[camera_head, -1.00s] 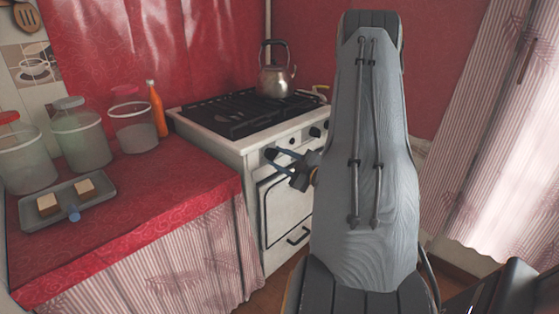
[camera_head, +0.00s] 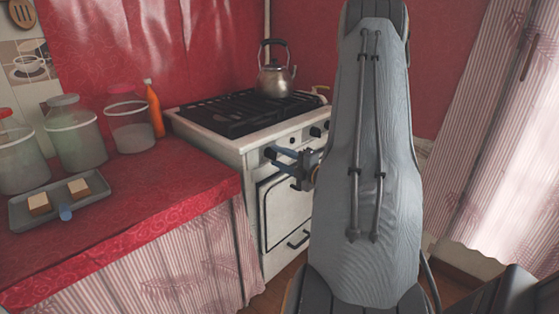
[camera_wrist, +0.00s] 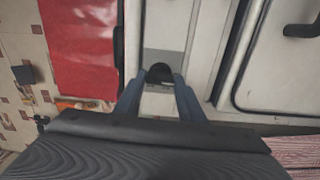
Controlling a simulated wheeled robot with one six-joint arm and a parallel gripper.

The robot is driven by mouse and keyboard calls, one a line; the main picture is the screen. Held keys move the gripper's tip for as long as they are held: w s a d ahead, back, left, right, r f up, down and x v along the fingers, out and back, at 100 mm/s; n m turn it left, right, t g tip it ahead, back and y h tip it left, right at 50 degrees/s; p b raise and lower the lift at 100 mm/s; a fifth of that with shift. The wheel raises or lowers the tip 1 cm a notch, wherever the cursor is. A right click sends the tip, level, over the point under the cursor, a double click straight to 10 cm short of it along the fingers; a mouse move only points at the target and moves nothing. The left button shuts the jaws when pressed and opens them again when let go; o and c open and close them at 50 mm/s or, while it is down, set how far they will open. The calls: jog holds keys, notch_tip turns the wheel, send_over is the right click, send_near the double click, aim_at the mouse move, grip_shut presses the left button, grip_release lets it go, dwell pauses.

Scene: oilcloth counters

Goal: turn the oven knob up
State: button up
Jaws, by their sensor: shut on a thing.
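The white stove with the oven (camera_head: 285,205) stands beyond the red counter, its front panel carrying black knobs (camera_head: 315,132). My gripper (camera_head: 277,157) is at the left end of this panel, its blue-grey fingers reaching to the front. In the wrist view my gripper (camera_wrist: 160,80) has its two fingers on either side of a dark round knob (camera_wrist: 159,72), shut on it. The knob's marking and how far it is turned cannot be made out. My arm hides the right part of the stove in the head view.
A kettle (camera_head: 275,75) stands on the black hob (camera_head: 235,112). The red counter (camera_head: 150,200) at left holds several jars, an orange bottle (camera_head: 155,110) and a tray (camera_head: 85,208) with two pieces of food. An oven door handle (camera_head: 299,238) sits below the gripper.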

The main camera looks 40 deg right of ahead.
jog(key=shift+s+f+n, duration=0.1)
jog(key=shift+n, duration=0.2)
jog(key=o, duration=1)
jog(key=shift+o, duration=0.2)
jog(key=s, duration=0.7)
jog(key=shift+s+d, duration=0.3)
jog(key=shift+s, duration=0.05)
